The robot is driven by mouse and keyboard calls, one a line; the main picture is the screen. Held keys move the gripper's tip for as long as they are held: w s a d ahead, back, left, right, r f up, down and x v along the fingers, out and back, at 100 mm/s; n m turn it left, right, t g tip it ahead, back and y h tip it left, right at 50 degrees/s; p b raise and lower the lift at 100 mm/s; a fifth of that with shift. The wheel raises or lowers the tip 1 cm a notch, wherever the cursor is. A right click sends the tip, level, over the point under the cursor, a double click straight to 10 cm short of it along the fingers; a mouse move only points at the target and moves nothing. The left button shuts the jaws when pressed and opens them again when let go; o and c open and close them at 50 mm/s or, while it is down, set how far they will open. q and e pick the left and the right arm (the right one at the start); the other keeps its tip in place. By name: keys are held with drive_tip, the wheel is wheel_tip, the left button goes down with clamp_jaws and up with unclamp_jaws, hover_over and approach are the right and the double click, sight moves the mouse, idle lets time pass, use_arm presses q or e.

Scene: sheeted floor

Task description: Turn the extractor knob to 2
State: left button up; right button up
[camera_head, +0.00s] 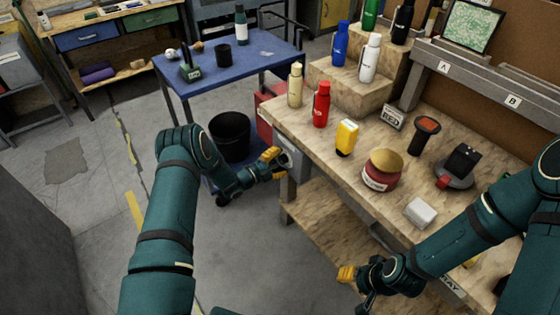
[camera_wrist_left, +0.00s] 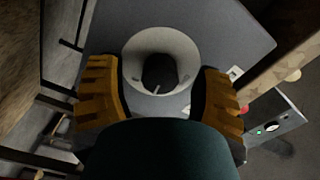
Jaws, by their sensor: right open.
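The extractor knob (camera_wrist_left: 159,72) is a dark round knob in the middle of a pale round dial (camera_wrist_left: 130,55) on a grey panel (camera_wrist_left: 215,30) in the left wrist view. In the head view a grey box (camera_head: 290,153) sits at the workbench's left end, and the knob itself is hidden there. My left gripper (camera_head: 276,162) is in front of this box. Its orange fingers are apart on either side of the dial, with nothing held. I cannot read any numbers on the dial. My right gripper (camera_head: 354,285) is open and empty, low in front of the bench.
The wooden workbench (camera_head: 285,122) carries a red bottle (camera_head: 321,105), a yellow bottle (camera_head: 346,138), a red jar (camera_head: 381,172) and a white block (camera_head: 421,213). A blue table (camera_head: 262,55) stands behind, with a black bin (camera_head: 230,136) below. The floor at left is clear.

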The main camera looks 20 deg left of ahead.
use_arm(q)
drive_tip(key=shift+s, duration=0.1)
drive_tip(key=v, duration=1.2)
